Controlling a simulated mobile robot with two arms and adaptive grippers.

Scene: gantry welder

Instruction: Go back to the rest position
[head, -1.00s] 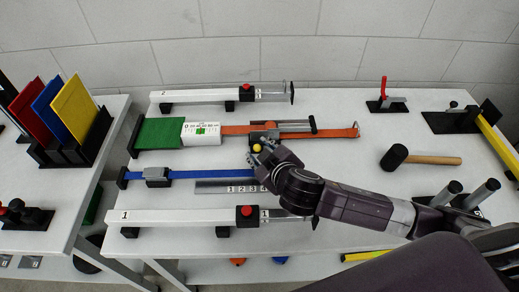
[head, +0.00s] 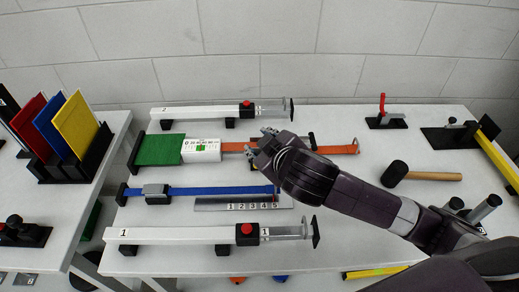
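My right gripper (head: 258,141) reaches in from the lower right over the middle of the table. Its fingers look spread apart with nothing between them. It appears raised above the orange strap (head: 234,147) and hides the strap's middle part and the fitting there. The strap runs from a white gauge block (head: 201,150) beside a green block (head: 159,149) to a free end (head: 345,149) on the right. My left gripper is not in view.
Two white clamp bars, one at the back (head: 190,112) and one at the front (head: 180,235), lie on the table. A blue strap (head: 220,190) and ruler (head: 215,203) lie between them. A mallet (head: 395,173) lies right of my arm. Coloured plates (head: 75,125) stand at left.

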